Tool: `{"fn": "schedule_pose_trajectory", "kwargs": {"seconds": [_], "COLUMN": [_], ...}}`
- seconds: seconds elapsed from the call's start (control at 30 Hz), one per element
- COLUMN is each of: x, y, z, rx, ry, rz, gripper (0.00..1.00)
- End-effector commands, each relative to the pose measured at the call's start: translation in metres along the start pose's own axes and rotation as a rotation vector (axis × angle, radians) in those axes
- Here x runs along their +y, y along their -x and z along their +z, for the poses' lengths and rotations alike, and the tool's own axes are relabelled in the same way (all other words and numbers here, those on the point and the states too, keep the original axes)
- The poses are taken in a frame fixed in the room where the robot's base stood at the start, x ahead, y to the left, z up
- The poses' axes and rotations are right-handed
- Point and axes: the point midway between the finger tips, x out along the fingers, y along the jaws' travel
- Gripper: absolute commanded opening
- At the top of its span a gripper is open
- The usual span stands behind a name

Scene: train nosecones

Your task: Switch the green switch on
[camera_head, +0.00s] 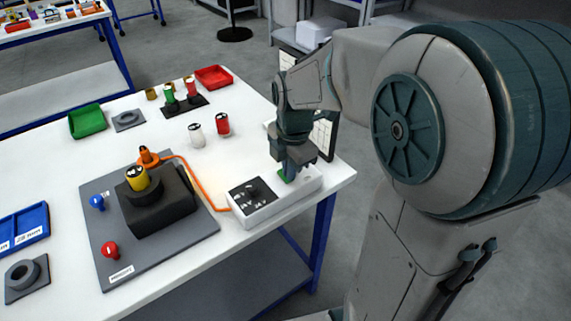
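A white control box (265,212) sits at the right front edge of the white table. Its left part has a black panel with a dark knob (254,192). A bit of the green switch (284,178) shows on the right part of the box. My gripper (291,168) points down right over the green switch and hides most of it. I cannot tell whether the fingers touch it, how they are spaced, or which position the switch is in.
An orange cable (205,187) runs from the box to a grey board (112,268) with a black fixture (160,205) holding a yellow cylinder. Red and white cylinders (195,135) stand behind. A dark-framed screen (325,135) stands behind my gripper. Green and red trays (213,77) lie farther back.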

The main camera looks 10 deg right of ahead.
Motion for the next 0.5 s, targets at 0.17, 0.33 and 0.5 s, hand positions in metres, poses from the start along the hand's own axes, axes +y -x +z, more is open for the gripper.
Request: {"fn": "schedule_pose_trajectory", "kwargs": {"seconds": [0.17, 0.33, 0.5], "x": [-0.008, -0.005, 0.004], "y": [-0.011, -0.011, -0.011], "z": [0.000, 0.001, 0.000], "rx": [0.009, 0.009, 0.009], "ry": [-0.004, -0.004, -0.003], "rz": [-0.028, -0.028, -0.027], "gripper": [0.00, 0.00, 0.00]}}
